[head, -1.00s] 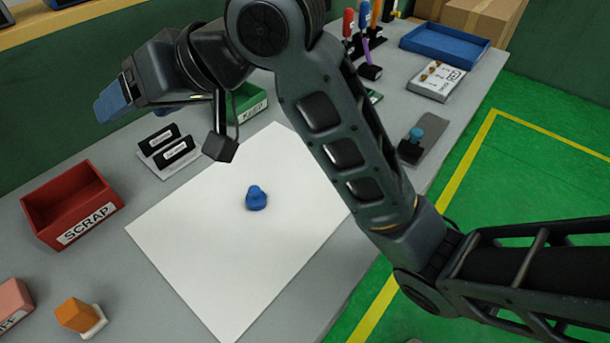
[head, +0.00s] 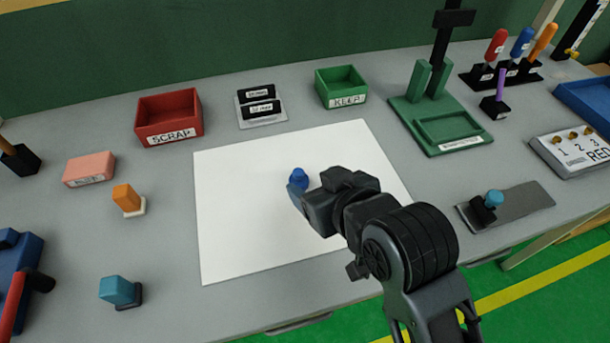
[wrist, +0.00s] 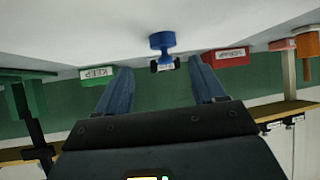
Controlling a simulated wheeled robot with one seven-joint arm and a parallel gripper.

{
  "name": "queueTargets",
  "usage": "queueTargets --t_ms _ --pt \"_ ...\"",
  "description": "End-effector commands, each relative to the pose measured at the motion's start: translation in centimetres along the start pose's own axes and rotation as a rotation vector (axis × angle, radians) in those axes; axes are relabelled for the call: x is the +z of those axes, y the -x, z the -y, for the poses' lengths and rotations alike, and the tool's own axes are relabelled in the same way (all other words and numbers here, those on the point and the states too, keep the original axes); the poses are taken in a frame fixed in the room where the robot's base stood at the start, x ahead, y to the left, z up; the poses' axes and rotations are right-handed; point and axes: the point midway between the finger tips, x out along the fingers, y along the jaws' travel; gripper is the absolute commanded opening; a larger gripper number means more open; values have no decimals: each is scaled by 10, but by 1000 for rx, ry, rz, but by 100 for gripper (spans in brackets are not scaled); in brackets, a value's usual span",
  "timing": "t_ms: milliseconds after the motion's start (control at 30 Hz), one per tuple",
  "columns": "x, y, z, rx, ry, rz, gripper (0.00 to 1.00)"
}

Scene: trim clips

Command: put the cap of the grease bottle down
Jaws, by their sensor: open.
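A small blue piece (head: 299,176) with a wide round lower part and a narrower top stands on the white sheet (head: 240,220). I cannot tell whether it is the grease bottle, its cap, or both together. In the wrist view, which is upside down, the blue piece (wrist: 162,41) stands beyond the fingertips, roughly between them. My gripper (head: 297,190) is low over the sheet, close to the piece, and partly hides it in the head view. Its blue fingers (wrist: 160,76) are spread with nothing between them.
Behind the sheet stand a red SCRAP bin (head: 168,138), black label blocks (head: 258,108) and a green KEEP bin (head: 343,101). A green fixture (head: 440,138) is at right. An orange block (head: 126,197) and a teal block (head: 117,290) are at left. Most of the sheet is bare.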

Motion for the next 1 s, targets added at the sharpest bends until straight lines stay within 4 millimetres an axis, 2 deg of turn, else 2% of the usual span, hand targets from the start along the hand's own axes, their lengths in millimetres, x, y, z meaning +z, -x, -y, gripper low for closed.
queueTargets --t_ms 400,700,1000 --pt "0 -50 5 -2 -1 1 69" --pt "1 -54 5 -2 -2 0 68" --pt "1 -54 5 -2 -2 0 40"
